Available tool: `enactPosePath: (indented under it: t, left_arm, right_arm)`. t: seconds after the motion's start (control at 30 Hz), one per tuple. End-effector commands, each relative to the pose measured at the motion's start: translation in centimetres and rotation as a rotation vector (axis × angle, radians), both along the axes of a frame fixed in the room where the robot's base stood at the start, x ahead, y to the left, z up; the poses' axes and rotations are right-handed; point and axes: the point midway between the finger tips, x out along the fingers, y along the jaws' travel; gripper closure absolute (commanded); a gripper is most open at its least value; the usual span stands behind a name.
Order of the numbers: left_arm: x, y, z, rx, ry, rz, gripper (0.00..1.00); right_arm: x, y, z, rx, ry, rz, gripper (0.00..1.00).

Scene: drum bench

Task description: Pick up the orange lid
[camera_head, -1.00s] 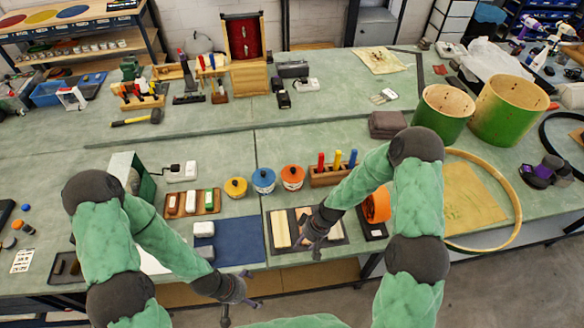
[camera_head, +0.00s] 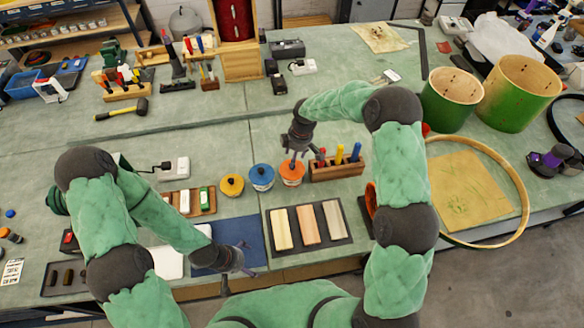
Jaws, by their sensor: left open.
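The orange lid (camera_head: 291,174) tops a small round jar on the bench, at the right end of a row of three jars. My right gripper (camera_head: 294,158) points down just above and over the back of the lid, partly covering it. Whether it touches the lid, and how wide its fingers are, I cannot tell. My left gripper (camera_head: 249,258) is open and empty, low at the front edge of the bench by the blue mat (camera_head: 232,233), away from the lid.
A blue-lidded jar (camera_head: 261,177) and a yellow-lidded jar (camera_head: 232,185) stand left of the orange one. A wooden rack (camera_head: 336,172) with coloured pegs stands close on the right. A dark tray (camera_head: 311,244) with three blocks lies in front.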

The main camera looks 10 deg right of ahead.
Motion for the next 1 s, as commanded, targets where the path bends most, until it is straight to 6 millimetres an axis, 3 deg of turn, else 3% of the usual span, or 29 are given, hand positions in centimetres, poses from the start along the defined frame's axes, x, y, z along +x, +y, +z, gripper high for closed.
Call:
enactPosePath:
  t: [0.27,0.6,0.93,1.0]
  left_arm:
    - [0.1,0.0,0.2,0.000,-0.001,0.000,0.00]
    - [0.1,0.0,0.7,0.000,-0.001,0.000,0.00]
    - [0.0,0.0,0.7,0.000,-0.001,0.000,0.00]
    - [0.0,0.0,0.7,0.000,-0.001,0.000,0.00]
  right_arm:
    - [0.2,0.2,-1.8,0.000,0.001,-0.002,0.48]
    - [0.8,0.5,-5.7,0.002,0.000,-0.003,0.48]
    - [0.8,0.6,-6.3,0.002,-0.001,-0.003,0.48]
    - [0.8,0.6,-6.3,0.002,-0.001,-0.003,0.67]
